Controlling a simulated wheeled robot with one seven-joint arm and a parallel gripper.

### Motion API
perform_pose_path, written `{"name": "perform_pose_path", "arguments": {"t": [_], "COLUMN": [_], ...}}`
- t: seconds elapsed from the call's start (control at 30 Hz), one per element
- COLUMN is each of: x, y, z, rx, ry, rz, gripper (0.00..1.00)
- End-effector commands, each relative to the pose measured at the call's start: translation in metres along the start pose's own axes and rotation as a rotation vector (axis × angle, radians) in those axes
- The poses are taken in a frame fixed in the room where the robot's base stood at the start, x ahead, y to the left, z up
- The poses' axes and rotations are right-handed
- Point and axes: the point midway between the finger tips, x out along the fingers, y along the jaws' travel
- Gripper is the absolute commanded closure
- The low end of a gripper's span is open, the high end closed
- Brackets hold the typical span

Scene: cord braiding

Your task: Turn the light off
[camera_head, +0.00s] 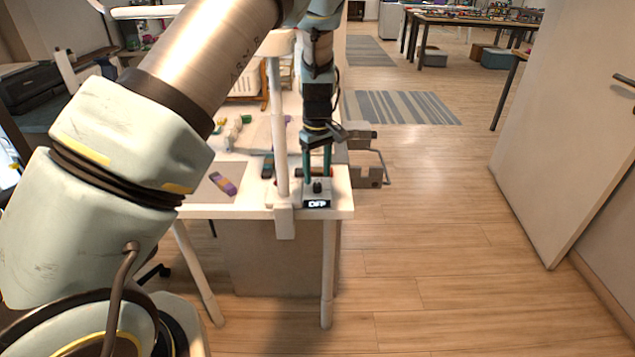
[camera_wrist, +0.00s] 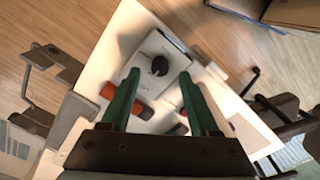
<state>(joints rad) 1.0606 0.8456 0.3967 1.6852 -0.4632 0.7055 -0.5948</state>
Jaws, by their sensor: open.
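A small grey switch box (camera_head: 317,198) sits at the table's front right corner, with a black knob on top and a lit display whose letters look like OFF. In the wrist view the black knob (camera_wrist: 159,66) stands upright on the box's pale top. My gripper (camera_head: 317,178) points down over the box. Its two green fingers are open, one on each side of the knob in the wrist view (camera_wrist: 159,75), with gaps between. I cannot tell exactly how far the fingertips are above the box.
A white post (camera_head: 281,130) is clamped to the table edge just left of the box. A purple and orange item (camera_head: 223,183) lies on the white table (camera_head: 250,208). A red-ended object (camera_wrist: 108,90) lies close to the fingers. Open floor is at right, before a door (camera_head: 560,130).

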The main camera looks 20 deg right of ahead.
Motion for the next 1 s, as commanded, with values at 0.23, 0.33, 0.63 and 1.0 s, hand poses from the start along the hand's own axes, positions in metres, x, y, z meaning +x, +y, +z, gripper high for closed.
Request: {"name": "perform_pose_path", "arguments": {"t": [0.23,0.33,0.63,1.0], "x": [-0.034,-0.040,-0.041,-0.041], "y": [0.001,0.001,0.000,0.000], "z": [0.000,0.000,0.000,0.000], "rx": [0.001,0.000,0.000,0.000], "ry": [0.001,0.000,0.000,0.000], "rz": [0.002,0.001,-0.001,0.000], "gripper": [0.38,0.38,0.38,0.38]}}
